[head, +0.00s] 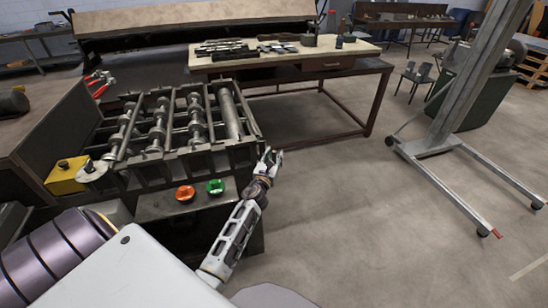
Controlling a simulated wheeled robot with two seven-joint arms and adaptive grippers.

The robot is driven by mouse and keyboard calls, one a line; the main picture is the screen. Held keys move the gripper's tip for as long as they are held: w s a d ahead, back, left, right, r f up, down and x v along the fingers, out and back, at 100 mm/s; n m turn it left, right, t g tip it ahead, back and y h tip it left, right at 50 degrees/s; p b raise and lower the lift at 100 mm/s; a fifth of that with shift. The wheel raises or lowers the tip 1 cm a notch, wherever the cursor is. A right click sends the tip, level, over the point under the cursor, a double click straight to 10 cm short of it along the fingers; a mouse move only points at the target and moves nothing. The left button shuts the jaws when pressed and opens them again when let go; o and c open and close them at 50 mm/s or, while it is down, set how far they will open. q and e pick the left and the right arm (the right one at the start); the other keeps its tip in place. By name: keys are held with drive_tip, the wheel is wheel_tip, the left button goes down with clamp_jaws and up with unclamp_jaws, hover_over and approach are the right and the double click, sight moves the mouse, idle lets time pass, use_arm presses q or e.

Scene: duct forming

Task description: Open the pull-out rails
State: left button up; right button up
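The duct forming machine (180,130) stands at left centre, with several roller shafts and metal bars lying across its dark frame. I cannot pick out with certainty which of its bars are the pull-out rails.
An orange button (185,193) and a green button (215,186) sit on the machine's front ledge. A yellow box (67,176) is at its left. A workbench (345,62) with tools stands behind. A wheeled lift (447,140) stands right. The floor between is clear.

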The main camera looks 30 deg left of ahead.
use_arm(q)
clamp_jaws()
drive_tip(key=shift+w+d, duration=0.1)
